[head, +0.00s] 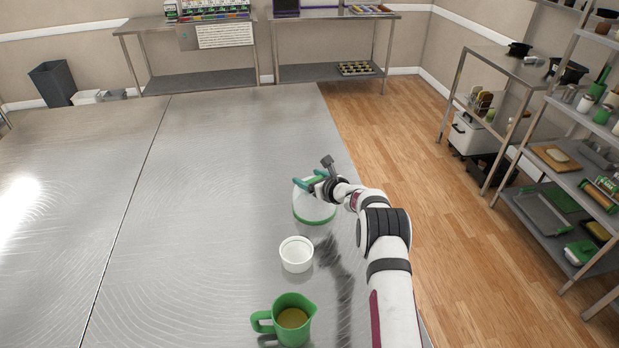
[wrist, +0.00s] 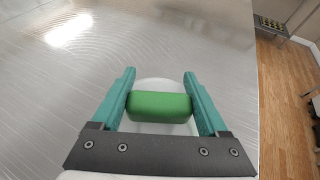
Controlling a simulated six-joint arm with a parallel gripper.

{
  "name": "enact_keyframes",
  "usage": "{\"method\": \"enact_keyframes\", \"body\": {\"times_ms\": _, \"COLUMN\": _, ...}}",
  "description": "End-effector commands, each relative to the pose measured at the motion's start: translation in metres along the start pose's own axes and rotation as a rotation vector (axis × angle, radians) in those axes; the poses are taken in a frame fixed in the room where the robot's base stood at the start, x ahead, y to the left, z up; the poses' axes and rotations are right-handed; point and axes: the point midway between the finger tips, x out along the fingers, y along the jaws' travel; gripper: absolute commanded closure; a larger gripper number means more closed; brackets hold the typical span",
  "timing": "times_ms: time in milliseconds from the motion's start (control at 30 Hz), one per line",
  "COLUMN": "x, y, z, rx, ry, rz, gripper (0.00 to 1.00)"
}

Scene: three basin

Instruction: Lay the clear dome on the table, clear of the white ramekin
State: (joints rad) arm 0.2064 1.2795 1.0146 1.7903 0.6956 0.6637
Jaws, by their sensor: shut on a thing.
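The clear dome (head: 315,208) has a green rim and stands rim-down at or just above the steel table (head: 220,215), behind the white ramekin. I cannot tell whether its rim touches the table. My gripper (head: 311,184) is above the dome, shut on its green knob; the knob (wrist: 159,106) lies between the teal fingers (wrist: 160,90) in the wrist view, with the pale dome below it. The white ramekin (head: 296,254) stands upright on the table, nearer the camera than the dome, with a small gap between them. Its inside looks empty.
A green jug (head: 291,318) with yellowish-brown contents stands in front of the ramekin. The table's right edge runs close beside my arm, with wooden floor (head: 400,130) beyond. The table left of the dome is bare. Shelves (head: 560,170) stand at the far right.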

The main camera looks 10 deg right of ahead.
Motion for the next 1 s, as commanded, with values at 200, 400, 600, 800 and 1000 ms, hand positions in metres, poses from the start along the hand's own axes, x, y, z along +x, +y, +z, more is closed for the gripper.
{"method": "enact_keyframes", "body": {"times_ms": 200, "x": 0.000, "y": 0.000, "z": -0.001, "rx": 0.000, "ry": 0.000, "rz": 0.000, "gripper": 0.00}}
{"method": "enact_keyframes", "body": {"times_ms": 400, "x": -0.001, "y": 0.000, "z": 0.002, "rx": 0.000, "ry": 0.000, "rz": 0.000, "gripper": 0.00}}
{"method": "enact_keyframes", "body": {"times_ms": 600, "x": -0.027, "y": -0.001, "z": 0.002, "rx": 0.003, "ry": 0.002, "rz": -0.001, "gripper": 0.00}}
{"method": "enact_keyframes", "body": {"times_ms": 800, "x": -0.074, "y": -0.001, "z": 0.002, "rx": 0.002, "ry": 0.001, "rz": -0.003, "gripper": 0.00}}
{"method": "enact_keyframes", "body": {"times_ms": 1000, "x": -0.110, "y": -0.001, "z": 0.002, "rx": 0.000, "ry": 0.000, "rz": -0.001, "gripper": 0.00}}
